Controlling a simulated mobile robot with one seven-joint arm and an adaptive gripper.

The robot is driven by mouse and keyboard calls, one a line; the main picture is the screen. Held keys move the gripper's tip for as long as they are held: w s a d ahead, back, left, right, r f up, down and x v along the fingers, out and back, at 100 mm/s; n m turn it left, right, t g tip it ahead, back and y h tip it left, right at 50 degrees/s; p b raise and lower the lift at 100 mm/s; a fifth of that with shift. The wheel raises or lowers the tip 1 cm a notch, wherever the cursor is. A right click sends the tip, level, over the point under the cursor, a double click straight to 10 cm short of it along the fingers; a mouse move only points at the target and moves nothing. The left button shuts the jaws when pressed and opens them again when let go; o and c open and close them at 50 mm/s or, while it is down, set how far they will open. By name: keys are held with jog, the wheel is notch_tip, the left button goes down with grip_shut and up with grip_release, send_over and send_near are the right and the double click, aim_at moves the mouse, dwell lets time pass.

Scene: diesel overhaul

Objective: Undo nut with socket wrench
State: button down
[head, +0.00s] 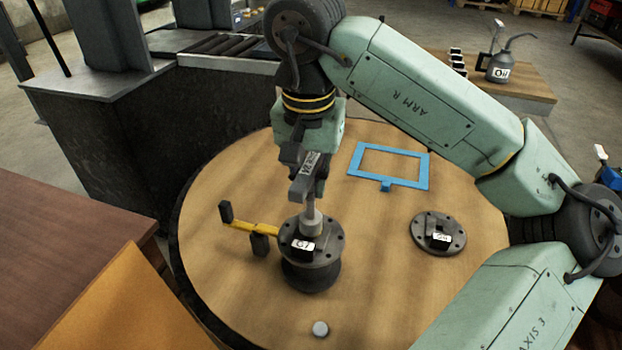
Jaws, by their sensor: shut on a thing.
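My gripper (312,180) points down over the round wooden table and is shut on the socket wrench (311,219), whose grey socket shows below the fingers. The socket's lower end meets the top of a dark round flanged part (310,274) labelled "G7". The nut is not visible; the socket hides whatever is under it. A yellow bar (250,228) with dark upright ends sits against the left side of the flanged part.
A blue frame (421,171) lies behind to the right on the round table (370,310). A loose dark flange (425,224) with a label lies at the right. A small grey cylinder (320,328) stands near the front. An oil can (500,66) stands on a separate bench.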

aim_at(311, 159)
jog(key=shift+r, duration=0.1)
jog(key=shift+r+p, duration=1.3)
jog(key=shift+r, duration=0.4)
notch_tip(311, 159, up, 6)
jog(key=p, duration=0.5)
jog(key=shift+r, duration=0.1)
jog(key=shift+s, duration=0.25)
jog(key=s, duration=0.6)
jog(key=shift+s+b, duration=0.3)
jog(key=shift+b, duration=0.15)
